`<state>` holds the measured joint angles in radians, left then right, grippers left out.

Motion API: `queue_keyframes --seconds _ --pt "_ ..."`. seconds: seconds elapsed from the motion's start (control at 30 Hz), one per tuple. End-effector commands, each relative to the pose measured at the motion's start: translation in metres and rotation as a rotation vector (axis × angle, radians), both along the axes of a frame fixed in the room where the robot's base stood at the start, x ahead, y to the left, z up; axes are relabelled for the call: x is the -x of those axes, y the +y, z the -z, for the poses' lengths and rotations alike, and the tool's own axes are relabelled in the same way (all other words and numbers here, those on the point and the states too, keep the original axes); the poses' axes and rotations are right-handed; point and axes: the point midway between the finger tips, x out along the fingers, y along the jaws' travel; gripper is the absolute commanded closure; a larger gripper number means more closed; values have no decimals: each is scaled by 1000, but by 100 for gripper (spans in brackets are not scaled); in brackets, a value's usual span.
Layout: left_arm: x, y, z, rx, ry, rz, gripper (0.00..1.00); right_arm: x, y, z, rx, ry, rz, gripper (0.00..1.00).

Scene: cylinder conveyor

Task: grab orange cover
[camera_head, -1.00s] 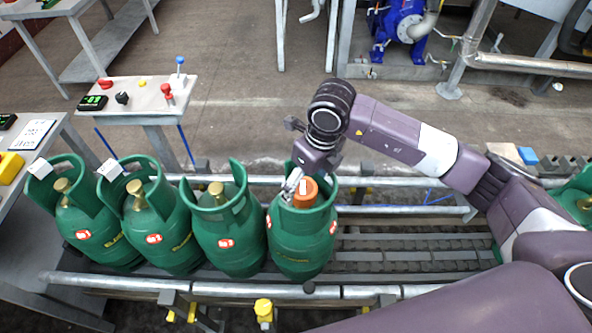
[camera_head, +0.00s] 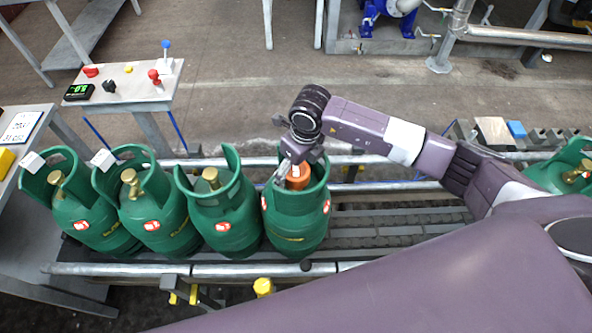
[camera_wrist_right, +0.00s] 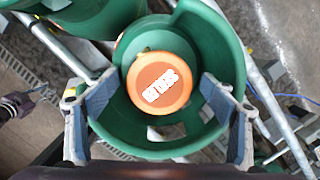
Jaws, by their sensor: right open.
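The orange cover (camera_head: 298,176) sits inside the collar of the rightmost green cylinder in the row (camera_head: 296,215). In the right wrist view the orange cover (camera_wrist_right: 159,83) is round with pale lettering on top, and the green collar curves around it. My right gripper (camera_head: 284,174) is at the collar, partly hiding the cover in the head view. In the right wrist view my right gripper (camera_wrist_right: 158,95) is open, with one finger on each side of the cover. Gaps show between the fingers and the cover.
Several other green cylinders (camera_head: 222,205) with bare brass valves stand left of this one on the conveyor (camera_head: 385,225). Another green cylinder (camera_head: 560,175) is at the far right. A control panel (camera_head: 125,85) stands behind on the left. The rollers right of the covered cylinder are clear.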

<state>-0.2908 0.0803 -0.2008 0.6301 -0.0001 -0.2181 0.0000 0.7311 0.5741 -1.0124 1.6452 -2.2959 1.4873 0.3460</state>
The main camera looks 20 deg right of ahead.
Motion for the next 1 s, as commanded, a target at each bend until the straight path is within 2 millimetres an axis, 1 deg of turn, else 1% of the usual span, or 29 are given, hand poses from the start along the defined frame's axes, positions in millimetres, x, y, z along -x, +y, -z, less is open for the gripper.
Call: queue_keyframes --seconds 0.07,0.4,0.47,0.77,0.87,1.0 --pt "-1 0 0 0 -1 0 75 0 0 0 0 0 0 24" --pt "16 1 2 -3 23 0 75 0 0 0 -1 0 0 61" --pt "17 2 2 -3 26 0 75 0 0 -1 -1 0 0 66" --pt "17 2 2 -4 26 0 75 0 0 -3 -2 -1 0 67" --pt "17 2 4 -3 25 0 75 -1 1 -10 -2 -2 0 67" --pt "16 2 7 -3 24 -1 75 -1 0 -29 -1 -4 -2 67"
